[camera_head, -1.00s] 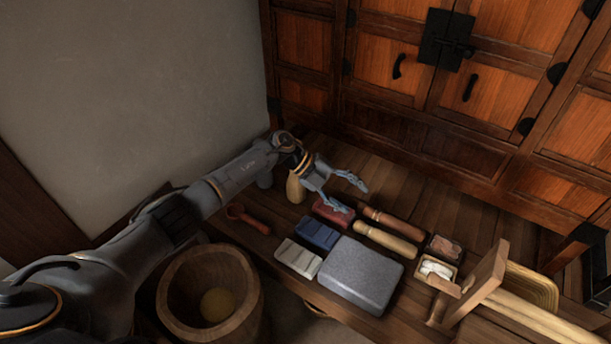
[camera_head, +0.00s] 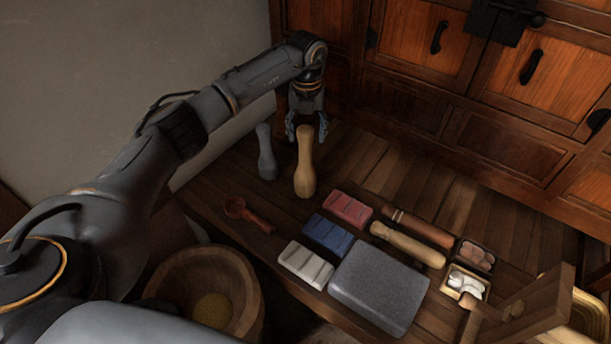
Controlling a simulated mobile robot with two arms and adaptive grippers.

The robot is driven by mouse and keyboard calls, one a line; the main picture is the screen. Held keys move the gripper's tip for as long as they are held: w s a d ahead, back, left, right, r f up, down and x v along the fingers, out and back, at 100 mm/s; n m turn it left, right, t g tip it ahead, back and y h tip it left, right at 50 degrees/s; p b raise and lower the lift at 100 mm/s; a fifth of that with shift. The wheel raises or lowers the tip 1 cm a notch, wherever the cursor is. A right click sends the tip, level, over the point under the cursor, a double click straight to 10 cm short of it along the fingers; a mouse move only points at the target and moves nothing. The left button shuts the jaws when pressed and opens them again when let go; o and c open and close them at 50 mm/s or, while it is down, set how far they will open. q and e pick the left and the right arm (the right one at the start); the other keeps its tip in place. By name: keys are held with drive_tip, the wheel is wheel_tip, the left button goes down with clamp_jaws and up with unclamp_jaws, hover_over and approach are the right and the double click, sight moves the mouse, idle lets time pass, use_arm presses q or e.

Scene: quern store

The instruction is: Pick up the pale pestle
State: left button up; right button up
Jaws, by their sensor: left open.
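The pale pestle (camera_head: 305,172) stands upright on the dark wooden table, wide at its foot and narrower above. My left gripper (camera_head: 307,132) points down at the pestle's top, with its fingers spread. In the picture one finger shows on each side of the pestle's upper end. I cannot tell whether the fingers are around it or a little behind it. I see no finger touching it. A grey pestle (camera_head: 266,155) stands just left of it. My right gripper is not in view.
A red spoon (camera_head: 246,214) lies near the front left edge. Red (camera_head: 347,209), blue (camera_head: 328,234) and whitish (camera_head: 305,264) blocks, a grey slab (camera_head: 380,285) and a pale roller (camera_head: 408,245) lie to the right. A wooden tub (camera_head: 254,300) stands in front. A cabinet (camera_head: 440,90) rises behind.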

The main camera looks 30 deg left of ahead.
sight(305, 148)
use_arm(q)
wheel_tip(305, 148, down, 6)
drive_tip(key=shift+s+a+r+b, duration=0.1)
drive_tip(key=shift+s+b, duration=0.05)
drive_tip(key=shift+b, duration=0.55)
clamp_jaws()
drive_tip(key=shift+r, duration=0.1)
